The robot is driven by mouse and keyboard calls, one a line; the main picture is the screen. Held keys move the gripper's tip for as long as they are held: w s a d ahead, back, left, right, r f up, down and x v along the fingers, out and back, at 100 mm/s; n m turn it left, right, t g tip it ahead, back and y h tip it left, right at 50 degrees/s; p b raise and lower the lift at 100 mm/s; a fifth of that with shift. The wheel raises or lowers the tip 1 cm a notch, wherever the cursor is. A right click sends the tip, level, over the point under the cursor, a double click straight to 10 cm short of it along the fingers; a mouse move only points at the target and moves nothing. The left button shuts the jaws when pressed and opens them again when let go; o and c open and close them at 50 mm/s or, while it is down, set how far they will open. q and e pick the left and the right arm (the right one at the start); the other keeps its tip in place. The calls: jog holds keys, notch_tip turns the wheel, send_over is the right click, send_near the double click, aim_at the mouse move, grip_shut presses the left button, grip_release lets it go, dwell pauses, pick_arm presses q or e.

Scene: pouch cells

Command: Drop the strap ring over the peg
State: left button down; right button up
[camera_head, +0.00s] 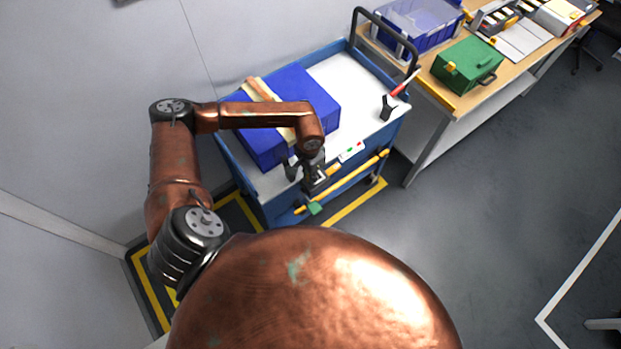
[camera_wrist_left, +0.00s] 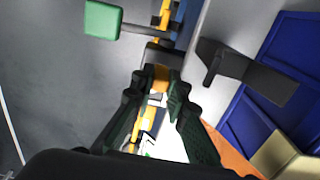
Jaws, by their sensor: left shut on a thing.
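My left gripper (camera_head: 314,186) is at the near side of the blue cart, just off its top edge. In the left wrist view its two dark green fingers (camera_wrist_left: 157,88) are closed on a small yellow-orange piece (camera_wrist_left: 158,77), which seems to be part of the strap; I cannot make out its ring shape. A green square head on a thin stem (camera_wrist_left: 102,20), perhaps the peg, stands out from the cart's side, left of the fingertips in the wrist view. It shows as a green spot (camera_head: 315,208) below the gripper in the head view. The right gripper is not in view.
Blue boxes (camera_head: 300,90) with a tan band (camera_head: 262,92) lie on the cart. A black T-shaped part (camera_wrist_left: 240,70) is close right of the fingers. A yellow rail (camera_head: 350,178) runs along the cart's side. A bench with a green box (camera_head: 466,66) stands at right.

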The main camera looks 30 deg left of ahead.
pick_arm(q)
notch_tip(320, 180, down, 2)
jog(key=shift+f, duration=0.1)
jog(key=shift+d, duration=0.1)
jog(key=shift+f, duration=0.15)
jog(key=c, duration=1.9)
grip_release()
jog(key=shift+r, duration=0.25)
notch_tip(320, 180, up, 12)
jog(key=shift+f, duration=0.1)
